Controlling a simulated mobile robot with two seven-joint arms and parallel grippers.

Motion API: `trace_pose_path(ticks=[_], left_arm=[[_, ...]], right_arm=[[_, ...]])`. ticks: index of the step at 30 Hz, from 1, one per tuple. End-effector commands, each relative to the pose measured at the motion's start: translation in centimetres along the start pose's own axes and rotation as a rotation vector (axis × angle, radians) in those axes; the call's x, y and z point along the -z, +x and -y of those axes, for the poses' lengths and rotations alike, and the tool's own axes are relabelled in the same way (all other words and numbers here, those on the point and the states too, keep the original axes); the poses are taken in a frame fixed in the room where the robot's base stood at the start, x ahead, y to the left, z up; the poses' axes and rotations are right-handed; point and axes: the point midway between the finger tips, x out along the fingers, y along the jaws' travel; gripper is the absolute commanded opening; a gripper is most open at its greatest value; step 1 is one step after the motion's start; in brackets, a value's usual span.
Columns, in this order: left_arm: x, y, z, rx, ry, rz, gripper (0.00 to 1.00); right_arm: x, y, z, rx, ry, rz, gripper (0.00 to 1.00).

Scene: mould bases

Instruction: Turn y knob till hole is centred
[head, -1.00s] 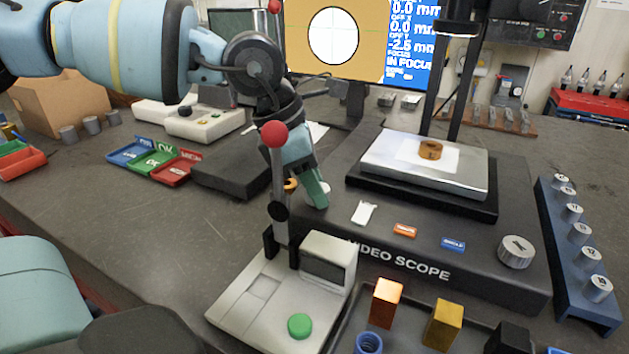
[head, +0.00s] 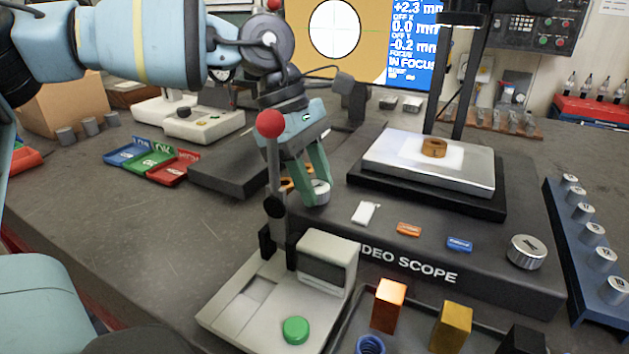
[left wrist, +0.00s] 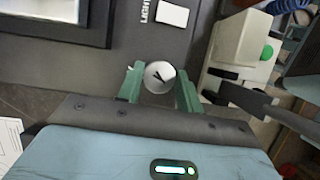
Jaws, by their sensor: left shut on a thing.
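My left gripper (head: 316,194) is shut on a round silver knob (head: 320,189) at the left front of the video scope base (head: 400,262). In the left wrist view the fingers (left wrist: 160,84) stand on either side of the knob (left wrist: 159,76), whose top bears a dark mark. The monitor (head: 378,40) shows a white round hole with crosshair lines on an ochre field. Its blue panel (head: 413,45) reads +2.3 mm at the top, OFF X 0.0 mm, OFF Y -0.2 mm and IN FOCUS. My right gripper is out of view.
A second silver knob (head: 527,252) sits at the scope's right front. A grey fixture with a red-ball lever (head: 270,124) and green button (head: 295,330) stands close in front of my left gripper. Numbered cylinders stand in a blue rack (head: 570,230) at right.

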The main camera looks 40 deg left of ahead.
Motion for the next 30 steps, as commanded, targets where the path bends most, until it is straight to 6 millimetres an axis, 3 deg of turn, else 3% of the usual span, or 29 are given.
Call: trace_pose_path(ticks=[18, 19, 23, 30], left_arm=[[0.03, 0.01, -0.03, 0.017, 0.043, -0.003, 0.13], [0.03, 0.01, -0.03, 0.017, 0.043, -0.003, 0.4], [0.02, 0.01, -0.02, 0.017, 0.042, -0.002, 0.57], [0.01, 0.0, -0.02, 0.017, 0.041, -0.001, 0.57]], right_arm=[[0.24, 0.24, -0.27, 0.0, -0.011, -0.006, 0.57], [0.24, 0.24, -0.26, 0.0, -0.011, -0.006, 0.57], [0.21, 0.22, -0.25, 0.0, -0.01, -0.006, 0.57], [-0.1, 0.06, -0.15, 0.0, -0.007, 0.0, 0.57]])
